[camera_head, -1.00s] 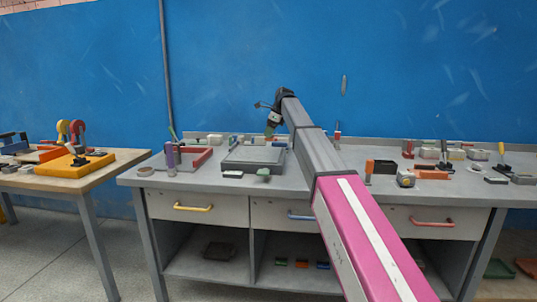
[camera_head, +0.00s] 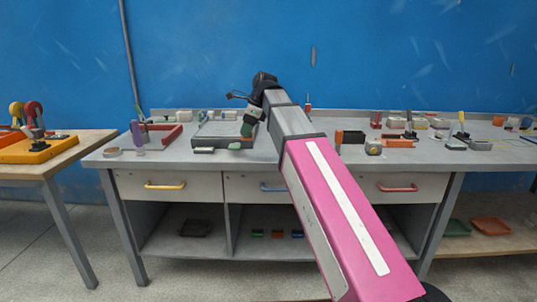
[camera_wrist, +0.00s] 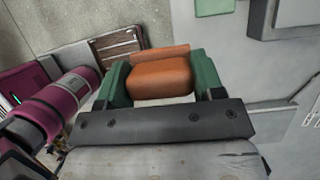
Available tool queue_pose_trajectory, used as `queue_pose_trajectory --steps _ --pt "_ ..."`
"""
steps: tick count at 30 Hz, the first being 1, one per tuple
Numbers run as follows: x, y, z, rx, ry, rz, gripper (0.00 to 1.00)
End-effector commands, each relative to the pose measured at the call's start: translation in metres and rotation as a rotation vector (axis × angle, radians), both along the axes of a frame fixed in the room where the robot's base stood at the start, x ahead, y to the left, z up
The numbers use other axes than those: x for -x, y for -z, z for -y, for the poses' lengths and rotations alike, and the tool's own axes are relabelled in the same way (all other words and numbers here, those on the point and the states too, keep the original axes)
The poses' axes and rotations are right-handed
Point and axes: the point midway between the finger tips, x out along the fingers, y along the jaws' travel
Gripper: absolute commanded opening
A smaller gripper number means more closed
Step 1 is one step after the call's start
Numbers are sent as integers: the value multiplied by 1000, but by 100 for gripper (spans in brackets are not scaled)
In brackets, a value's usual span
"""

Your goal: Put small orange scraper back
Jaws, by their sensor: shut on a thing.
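The small orange scraper (camera_wrist: 160,76) shows in the wrist view as an orange block between the two green fingers of my gripper (camera_wrist: 162,84). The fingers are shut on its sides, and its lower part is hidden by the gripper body. In the head view my gripper (camera_head: 249,124) is over the front right part of a grey panel mould (camera_head: 213,133) on the workbench. The scraper cannot be made out there. How far the gripper is above the bench is unclear.
A purple cylinder (camera_head: 136,134) and a red frame (camera_head: 165,136) stand left of the mould. A pale green piece (camera_head: 240,145) lies near the front edge. Black, orange and yellow items crowd the bench's right. A brown slatted piece (camera_wrist: 117,44) shows in the wrist view.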

Motion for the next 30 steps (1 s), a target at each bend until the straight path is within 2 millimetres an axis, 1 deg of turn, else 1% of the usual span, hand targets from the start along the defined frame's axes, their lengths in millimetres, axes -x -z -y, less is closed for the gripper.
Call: queue_pose_trajectory --steps 12,16,20,25,30 --pt "-56 47 58 0 3 -2 39" --pt "-69 59 72 0 1 -2 39" --pt "-76 66 80 0 1 0 39" --pt "-76 73 81 0 0 0 39" --pt "-75 95 81 0 0 -2 39"
